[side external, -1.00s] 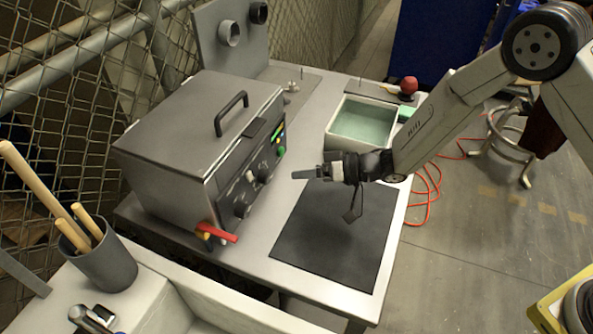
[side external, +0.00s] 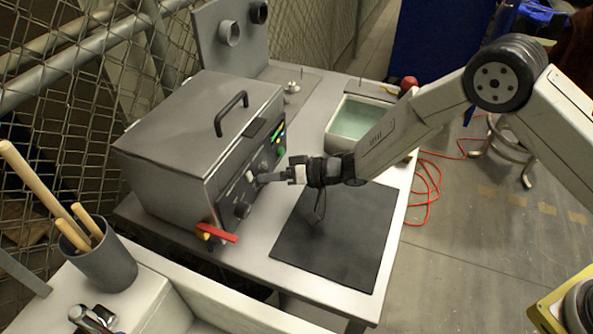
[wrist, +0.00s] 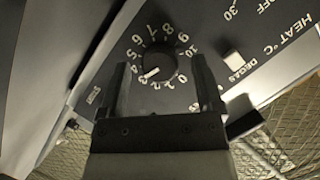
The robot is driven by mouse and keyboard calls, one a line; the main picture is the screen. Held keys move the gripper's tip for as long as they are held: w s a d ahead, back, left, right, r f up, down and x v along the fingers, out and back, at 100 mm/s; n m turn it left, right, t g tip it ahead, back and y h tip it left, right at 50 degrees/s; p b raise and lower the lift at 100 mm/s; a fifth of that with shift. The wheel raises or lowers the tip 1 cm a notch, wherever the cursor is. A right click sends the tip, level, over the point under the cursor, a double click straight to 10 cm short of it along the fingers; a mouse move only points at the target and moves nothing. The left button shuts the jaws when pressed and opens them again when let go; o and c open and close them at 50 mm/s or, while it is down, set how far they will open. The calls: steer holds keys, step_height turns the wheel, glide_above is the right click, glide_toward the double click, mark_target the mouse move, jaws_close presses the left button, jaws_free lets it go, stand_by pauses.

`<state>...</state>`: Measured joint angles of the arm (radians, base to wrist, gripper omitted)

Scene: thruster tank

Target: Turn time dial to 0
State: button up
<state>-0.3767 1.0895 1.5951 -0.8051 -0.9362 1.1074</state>
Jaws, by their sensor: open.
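The time dial (wrist: 160,62) is a dark round knob with a white pointer on the grey front panel, ringed by white numbers up to 10. In the wrist view its pointer aims down-left, around the 2 to 3 marks. My gripper (wrist: 160,66) is open, with one finger on each side of the dial and apparent gaps between fingers and knob. In the side view, my gripper (side external: 262,178) reaches the front panel of the grey tank (side external: 185,130), and its fingers largely hide the dial. Whether the fingers touch it, I cannot tell.
A white DEGAS switch (wrist: 233,61) and HEAT markings lie right of the dial. Another knob (side external: 242,209) and a red-handled valve (side external: 222,234) sit lower on the tank front. A black mat (side external: 335,240) lies in front, and a water-filled tray (side external: 355,122) stands behind.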

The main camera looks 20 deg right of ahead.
jaws_close()
stand_by(0.3)
steer(key=shift+a+n+t+h, duration=0.1)
steer(key=shift+n+t+h, duration=0.4)
steer(key=shift+n, duration=0.5)
steer(key=shift+r, duration=0.1)
jaws_free()
